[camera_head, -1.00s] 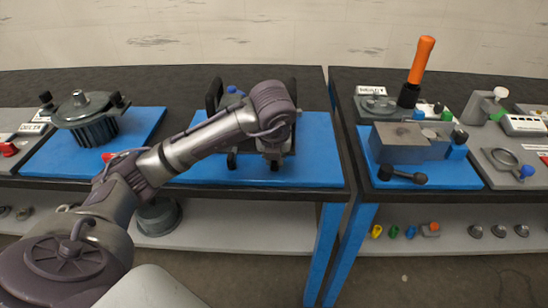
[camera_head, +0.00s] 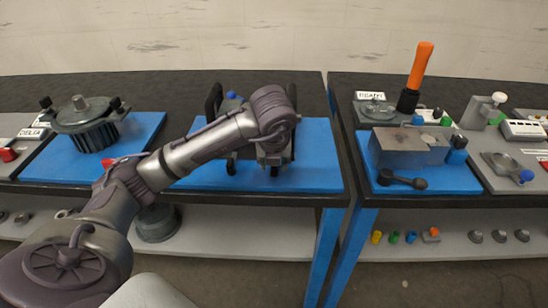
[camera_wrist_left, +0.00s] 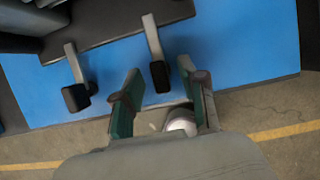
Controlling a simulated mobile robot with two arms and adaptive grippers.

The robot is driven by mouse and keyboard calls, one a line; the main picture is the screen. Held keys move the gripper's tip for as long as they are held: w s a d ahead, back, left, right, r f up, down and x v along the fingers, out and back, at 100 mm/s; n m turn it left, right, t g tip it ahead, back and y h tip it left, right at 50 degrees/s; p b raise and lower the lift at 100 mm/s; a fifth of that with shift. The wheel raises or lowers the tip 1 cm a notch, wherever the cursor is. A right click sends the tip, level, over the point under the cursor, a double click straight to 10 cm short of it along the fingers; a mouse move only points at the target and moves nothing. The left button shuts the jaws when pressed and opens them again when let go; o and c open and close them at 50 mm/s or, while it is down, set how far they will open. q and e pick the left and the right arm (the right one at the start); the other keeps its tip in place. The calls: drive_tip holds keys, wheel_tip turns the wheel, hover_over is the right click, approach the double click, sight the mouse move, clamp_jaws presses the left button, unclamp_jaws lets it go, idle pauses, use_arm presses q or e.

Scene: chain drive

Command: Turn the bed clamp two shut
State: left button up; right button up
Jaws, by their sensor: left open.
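My left gripper (camera_head: 272,160) hangs over the front of the middle blue mat, in front of a dark fixture (camera_head: 213,100) with black uprights that my arm partly hides. In the left wrist view its two green-lined fingers (camera_wrist_left: 165,108) are spread apart, with nothing gripped. Two grey levers with black end pads stick out from the fixture's dark bed there: one lever (camera_wrist_left: 76,66) left of the fingers, the other (camera_wrist_left: 153,40) beyond the gap between them. The pads look apart from the fingers. I cannot tell which lever is bed clamp two. My right gripper is not in view.
A ribbed dark housing (camera_head: 95,138) stands on the left blue mat. A grey block (camera_head: 400,150) and an orange-handled tool (camera_head: 420,65) are on the right bench. A gap separates the benches. A shelf (camera_head: 250,240) runs below.

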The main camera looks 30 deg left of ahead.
use_arm(q)
drive_tip(key=v, duration=1.2)
